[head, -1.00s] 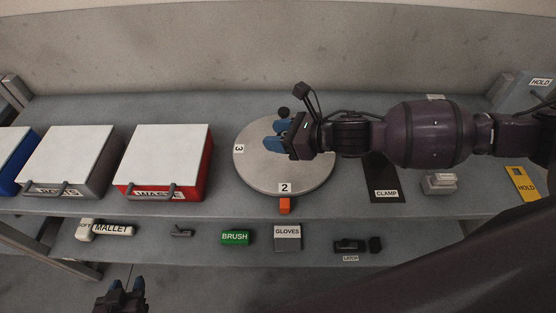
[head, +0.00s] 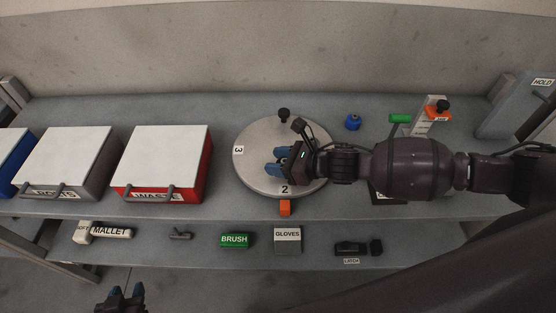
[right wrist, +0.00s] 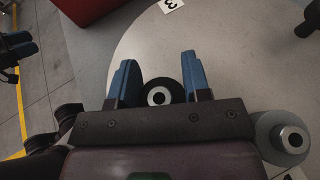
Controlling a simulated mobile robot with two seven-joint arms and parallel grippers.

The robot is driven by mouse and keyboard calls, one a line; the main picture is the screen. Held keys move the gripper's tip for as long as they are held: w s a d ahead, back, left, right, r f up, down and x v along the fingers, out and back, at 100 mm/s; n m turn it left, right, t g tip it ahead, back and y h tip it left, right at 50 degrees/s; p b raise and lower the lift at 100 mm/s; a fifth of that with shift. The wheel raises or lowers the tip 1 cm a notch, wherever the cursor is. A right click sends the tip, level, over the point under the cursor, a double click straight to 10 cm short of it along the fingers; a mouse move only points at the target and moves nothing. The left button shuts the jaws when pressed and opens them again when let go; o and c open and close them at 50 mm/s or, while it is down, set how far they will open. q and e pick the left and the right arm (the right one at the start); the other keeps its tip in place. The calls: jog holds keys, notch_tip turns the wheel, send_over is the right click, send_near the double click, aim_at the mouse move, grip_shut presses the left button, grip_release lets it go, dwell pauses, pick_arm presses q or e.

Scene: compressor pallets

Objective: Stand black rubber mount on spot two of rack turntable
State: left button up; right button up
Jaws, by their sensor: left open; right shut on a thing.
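The round grey rack turntable (head: 250,172) stands on the bench, with label 2 (head: 285,190) at its front edge and label 3 (head: 239,149) at its left. My right gripper (head: 277,162) is over its front half, just behind label 2. In the right wrist view my right gripper (right wrist: 160,80) is shut on the black rubber mount (right wrist: 173,98), a dark round piece with a pale ring. I cannot tell whether the mount touches the turntable. My left gripper (head: 121,296) is open and empty at the lower left, away from the bench.
A black knob-like piece (head: 284,115) stands at the turntable's back. A grey round piece with a metal centre (right wrist: 286,139) shows in the right wrist view. An orange block (head: 285,207) is at the front. The red waste box (head: 203,165) stands left; a blue piece (head: 353,122) sits right.

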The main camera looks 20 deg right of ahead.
jog(key=shift+f, duration=0.2)
jog(key=o, duration=0.9)
jog(key=shift+r, duration=0.2)
jog(key=shift+s+d+r, duration=0.1)
jog(key=shift+s+d, duration=0.05)
jog(key=shift+d, duration=0.05)
jog(key=v, duration=1.1)
jog(key=shift+s+d+r, duration=0.1)
jog(key=shift+s+d, duration=0.05)
jog(key=shift+s, duration=0.05)
